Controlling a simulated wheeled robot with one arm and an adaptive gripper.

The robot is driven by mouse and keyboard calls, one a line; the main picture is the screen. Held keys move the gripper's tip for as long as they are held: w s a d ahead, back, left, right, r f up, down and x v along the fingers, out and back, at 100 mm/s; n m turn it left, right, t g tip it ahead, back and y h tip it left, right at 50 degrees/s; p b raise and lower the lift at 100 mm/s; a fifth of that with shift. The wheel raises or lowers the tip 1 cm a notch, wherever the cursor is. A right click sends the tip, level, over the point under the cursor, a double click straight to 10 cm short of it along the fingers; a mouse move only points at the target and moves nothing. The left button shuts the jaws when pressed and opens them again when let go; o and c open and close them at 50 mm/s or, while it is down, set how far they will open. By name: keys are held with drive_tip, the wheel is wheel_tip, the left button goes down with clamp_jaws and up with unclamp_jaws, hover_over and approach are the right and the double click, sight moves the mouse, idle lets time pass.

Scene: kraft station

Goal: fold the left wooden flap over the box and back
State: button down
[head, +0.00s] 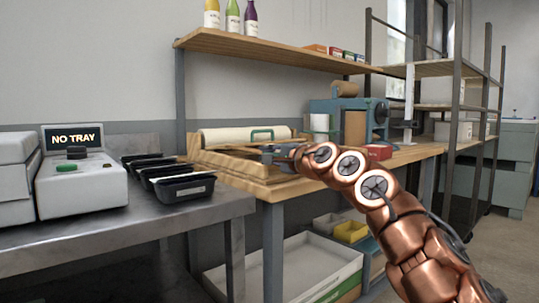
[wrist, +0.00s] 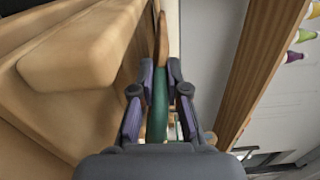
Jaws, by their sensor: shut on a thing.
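Wooden boards (head: 235,171) lie on the workbench in the head view, with raised, stepped edges. I cannot clearly tell the left flap from the box there. My gripper (head: 270,152) reaches in over their right part, partly hidden by my arm. In the wrist view, my gripper (wrist: 160,100) is shut on a narrow green piece (wrist: 158,112). A thin brown wooden edge (wrist: 162,38) shows in line beyond it. Whether the green piece is fixed to the flap is not clear. A thick pale wooden block (wrist: 75,52) is to the left.
A cream roll (head: 225,137) and a green handle (head: 262,133) are behind the boards. A blue machine (head: 375,112) stands to the right. A shelf (head: 265,48) with bottles is above. Black trays (head: 184,187) and a "NO TRAY" display unit (head: 75,185) are on the left metal table.

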sight(278, 155)
drive_tip(key=c, duration=1.2)
unclamp_jaws()
drive_tip(key=shift+d, duration=0.1)
drive_tip(key=shift+s+d+r, duration=0.15)
drive_tip(key=shift+s+d, duration=0.2)
drive_tip(key=shift+v, duration=0.85)
drive_tip(key=shift+s+d, duration=0.35)
drive_tip(key=shift+v, duration=4.15)
drive_tip(key=shift+s+a, duration=0.1)
drive_tip(key=shift+a, duration=0.05)
